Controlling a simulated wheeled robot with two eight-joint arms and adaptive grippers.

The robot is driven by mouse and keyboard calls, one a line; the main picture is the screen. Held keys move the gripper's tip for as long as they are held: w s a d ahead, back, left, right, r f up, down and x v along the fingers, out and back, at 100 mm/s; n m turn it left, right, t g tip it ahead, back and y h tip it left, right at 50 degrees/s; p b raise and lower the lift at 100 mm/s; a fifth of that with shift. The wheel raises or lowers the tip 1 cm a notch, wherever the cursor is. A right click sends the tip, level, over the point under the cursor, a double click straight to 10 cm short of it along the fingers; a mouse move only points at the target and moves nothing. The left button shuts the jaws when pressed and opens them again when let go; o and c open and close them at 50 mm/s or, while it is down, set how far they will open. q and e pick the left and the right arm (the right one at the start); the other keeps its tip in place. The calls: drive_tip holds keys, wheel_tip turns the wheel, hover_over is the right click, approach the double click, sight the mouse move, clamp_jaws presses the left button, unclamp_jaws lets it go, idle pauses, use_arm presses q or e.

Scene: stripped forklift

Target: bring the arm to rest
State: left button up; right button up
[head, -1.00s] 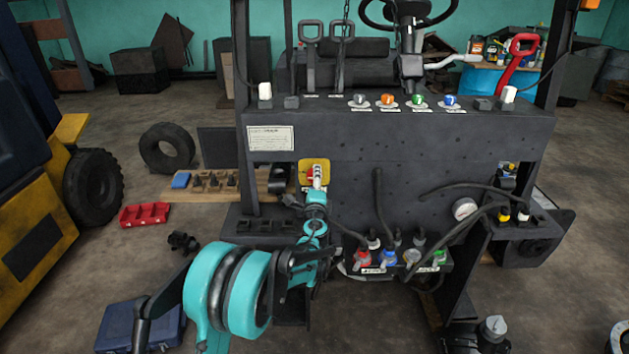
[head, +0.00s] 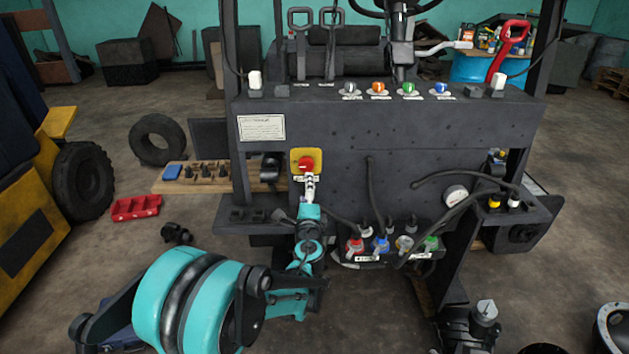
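My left arm comes in from the lower left, with large teal joints in front of the forklift. My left gripper (head: 309,188) points up at the dark panel, just below a red knob (head: 306,163) on a yellow plate (head: 294,161). The red knob shows clear of the fingers. The fingers are small and seen from behind, so I cannot tell their opening or whether they touch the plate. I see nothing held.
The stripped forklift's dark panel (head: 400,130) fills the middle. Hoses and coloured couplings (head: 381,244) sit right of my gripper. A wooden board (head: 222,185) with a blue block is to the left. A red tray (head: 136,207) and tyre (head: 157,140) lie on the floor.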

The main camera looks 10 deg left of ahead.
use_arm(q)
drive_tip(key=s+a+n+g, duration=0.3)
drive_tip(key=s+n, duration=0.2)
drive_tip(key=s, duration=0.3)
drive_tip(key=s+a+n+g, duration=0.3)
drive_tip(key=s+n, duration=0.2)
drive_tip(key=s, duration=0.4)
drive_tip(key=s+d+f+n+g+h, duration=0.2)
drive_tip(key=s+d+f+n, duration=0.1)
drive_tip(key=s, duration=0.6)
drive_tip(key=s+d+f+n+g+h, duration=0.2)
drive_tip(key=s+d+f, duration=0.3)
drive_tip(key=s, duration=0.5)
drive_tip(key=shift+d+n+h, duration=0.4)
drive_tip(key=shift+n+h, duration=0.1)
drive_tip(key=shift+n, duration=0.3)
